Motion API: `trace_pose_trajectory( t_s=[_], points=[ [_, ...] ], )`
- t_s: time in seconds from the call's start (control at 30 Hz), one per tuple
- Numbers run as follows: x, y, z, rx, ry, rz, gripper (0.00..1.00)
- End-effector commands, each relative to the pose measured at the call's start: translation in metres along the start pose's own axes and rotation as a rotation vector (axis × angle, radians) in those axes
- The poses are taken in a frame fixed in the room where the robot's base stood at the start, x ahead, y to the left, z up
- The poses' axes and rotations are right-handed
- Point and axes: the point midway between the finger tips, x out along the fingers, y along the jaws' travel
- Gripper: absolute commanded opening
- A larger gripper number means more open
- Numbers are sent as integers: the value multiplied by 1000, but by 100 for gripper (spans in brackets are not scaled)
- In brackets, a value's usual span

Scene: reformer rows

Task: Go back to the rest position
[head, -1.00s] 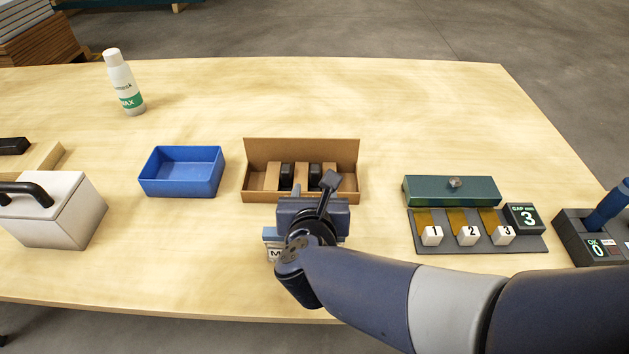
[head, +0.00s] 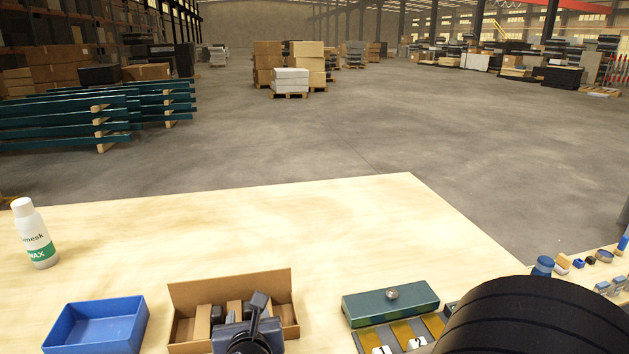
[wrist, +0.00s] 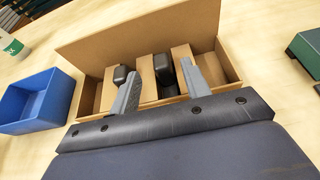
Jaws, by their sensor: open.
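My gripper (wrist: 158,64) is open, its two grey fingers apart at the cardboard box (wrist: 115,32) in the wrist view. I see nothing held between the fingers. Dark pieces stand in the box between cardboard dividers, one dark piece (wrist: 164,69) near the right finger. Whether the fingers are inside the box or just above it I cannot tell. In the head view the back of my gripper (head: 247,338) covers the front of the cardboard box (head: 230,285), low in the picture. My arm fills the lower right corner.
A blue bin (head: 97,326) stands left of the box, and a white bottle (head: 36,235) beyond it. A green block (head: 390,303) with a knob and numbered tabs is at the right. Small items (head: 600,257) lie far right. The table's back half is clear.

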Motion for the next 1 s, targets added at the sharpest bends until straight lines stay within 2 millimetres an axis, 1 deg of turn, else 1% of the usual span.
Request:
trace_pose_trajectory(
  t_s=[0.03, 0.1, 0.27, 0.3, 0.4, 0.57, 0.87, 1.0],
  points=[
    [11, -1, -2, 0, 2, -4, 45],
    [23, -1, -2, -1, 2, -3, 45],
    [47, -1, -2, 0, 2, -2, 45],
    [48, 0, -6, 1, 1, 0, 45],
    [42, 0, 6, 1, -1, 1, 45],
    [39, 0, 13, 1, -1, 0, 45],
    [38, 0, 13, 0, 0, 0, 45],
    [40, 0, 8, -1, 1, -1, 45]
  ],
)
